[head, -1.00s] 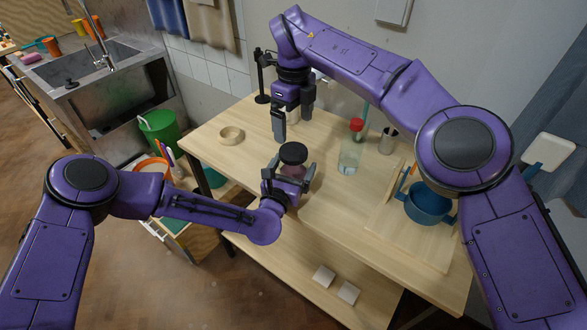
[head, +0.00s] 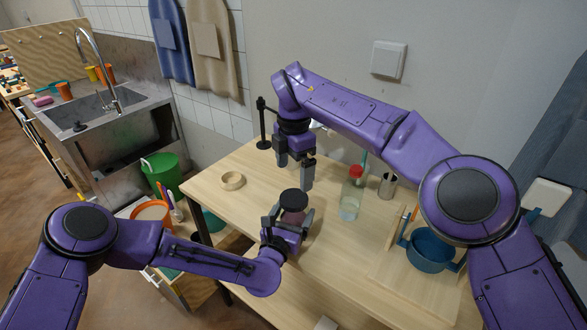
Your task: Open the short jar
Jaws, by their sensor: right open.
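The short jar (head: 292,217) has a pinkish body and a round black lid (head: 293,199). It is upright over the table's front part, lid on. My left gripper (head: 288,222) has its fingers on both sides of the body, below the lid, and looks shut on it. My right gripper (head: 295,176) points down, open and empty, above and behind the lid and apart from it.
A taller clear jar with a red lid (head: 353,195) and a metal cup (head: 387,186) stand to the right. A blue pot (head: 432,249) is at the table's right. A wooden ring (head: 232,181) lies left; the tabletop between is mostly clear.

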